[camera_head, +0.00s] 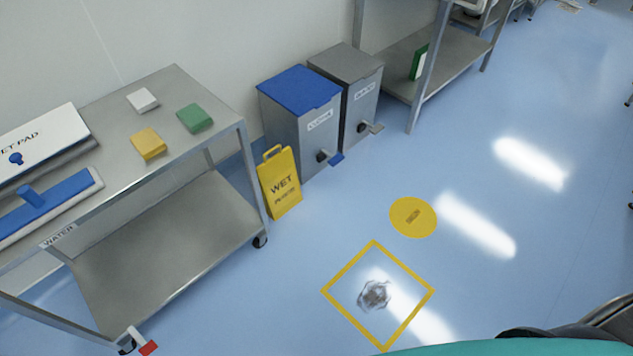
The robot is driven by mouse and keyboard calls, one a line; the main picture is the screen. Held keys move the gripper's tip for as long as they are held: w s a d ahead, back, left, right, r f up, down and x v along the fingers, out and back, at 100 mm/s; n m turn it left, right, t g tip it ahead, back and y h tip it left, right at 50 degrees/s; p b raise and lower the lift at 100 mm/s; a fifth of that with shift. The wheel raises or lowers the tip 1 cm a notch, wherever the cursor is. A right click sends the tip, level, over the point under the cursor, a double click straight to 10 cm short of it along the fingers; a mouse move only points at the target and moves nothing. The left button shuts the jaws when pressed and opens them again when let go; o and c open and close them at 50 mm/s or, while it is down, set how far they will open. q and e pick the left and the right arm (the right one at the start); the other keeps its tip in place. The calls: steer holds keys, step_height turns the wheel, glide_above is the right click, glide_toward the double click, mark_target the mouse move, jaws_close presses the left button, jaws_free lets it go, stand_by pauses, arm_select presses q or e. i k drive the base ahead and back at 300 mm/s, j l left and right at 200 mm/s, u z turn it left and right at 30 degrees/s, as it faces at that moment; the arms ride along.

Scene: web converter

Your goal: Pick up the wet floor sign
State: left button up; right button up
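The yellow wet floor sign (280,184) stands upright on the blue floor, folded, with a handle at its top. It shows the word WET on its front. It stands between the metal cart (178,254) on its left and the blue-lidded bin (301,118) behind it to the right. Neither of my grippers shows in the head view.
On the cart lie a white, a yellow (149,144) and a green block (195,118) and a blue mop head (48,205). A grey-lidded bin (347,88) stands by the wall.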

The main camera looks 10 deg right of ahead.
mark_target(278, 177)
steer(key=i+l+u, duration=0.1)
steer(key=u, duration=0.6)
steer(key=i+l+u, duration=0.4)
steer(key=l, duration=0.15)
steer(key=i+l+u, duration=0.2)
steer(key=l+u, duration=0.15)
steer(key=l, duration=0.25)
